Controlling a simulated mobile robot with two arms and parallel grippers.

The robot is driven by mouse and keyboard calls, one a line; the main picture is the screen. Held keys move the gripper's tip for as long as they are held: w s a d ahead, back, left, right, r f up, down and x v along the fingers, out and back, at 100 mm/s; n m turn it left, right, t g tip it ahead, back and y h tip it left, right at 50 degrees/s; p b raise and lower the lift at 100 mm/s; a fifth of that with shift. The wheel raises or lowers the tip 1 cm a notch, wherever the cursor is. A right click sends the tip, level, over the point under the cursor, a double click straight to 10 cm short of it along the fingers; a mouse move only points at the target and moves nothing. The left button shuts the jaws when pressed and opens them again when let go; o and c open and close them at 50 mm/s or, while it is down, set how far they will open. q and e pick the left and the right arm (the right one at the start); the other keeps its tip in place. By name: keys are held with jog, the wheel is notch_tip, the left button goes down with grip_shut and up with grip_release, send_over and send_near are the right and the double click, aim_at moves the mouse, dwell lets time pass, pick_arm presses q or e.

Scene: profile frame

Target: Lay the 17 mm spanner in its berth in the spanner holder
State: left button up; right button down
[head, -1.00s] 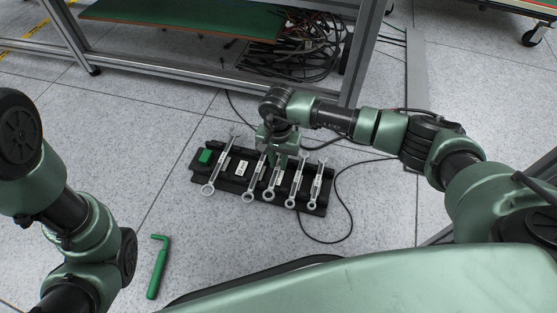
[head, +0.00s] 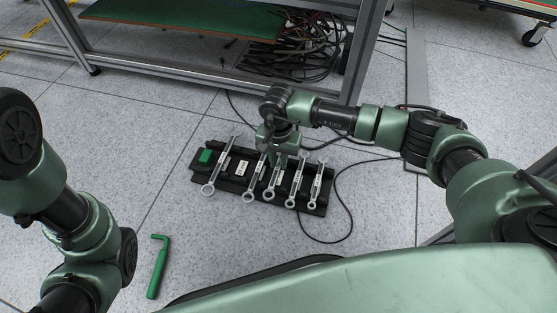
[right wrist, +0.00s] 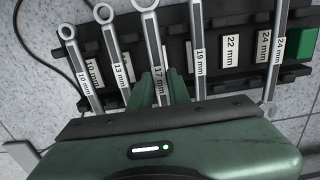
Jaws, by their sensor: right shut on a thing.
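The 17 mm spanner (right wrist: 152,42) is a grey spanner with a ring end and a "17 mm" label. My right gripper (right wrist: 160,90) is shut on it, one green finger on each side of the shank. In the head view the right gripper (head: 281,158) is over the black spanner holder (head: 233,187). The held spanner (head: 272,181) lies along its row, between the 13 mm spanner (right wrist: 115,48) and the 19 mm spanner (right wrist: 197,45). I cannot tell whether it rests fully in its berth; the gripper hides its far end. My left gripper is out of frame.
The 10 mm spanner (right wrist: 83,62) and the 24 mm spanner (right wrist: 275,50) also lie in the holder. The place labelled 22 mm (right wrist: 230,49) is bare. A green hex key (head: 157,268) lies on the floor. A black cable (head: 349,215) loops right of the holder.

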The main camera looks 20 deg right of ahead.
aim_at(278, 165)
jog(key=shift+f+b, duration=1.2)
jog(key=shift+f, duration=0.4)
jog(key=c, duration=1.3)
grip_release()
jog(key=shift+r, duration=0.1)
jog(key=shift+o, duration=0.2)
notch_tip(278, 165, up, 8)
jog(key=p, duration=0.5)
jog(key=shift+p, duration=0.35)
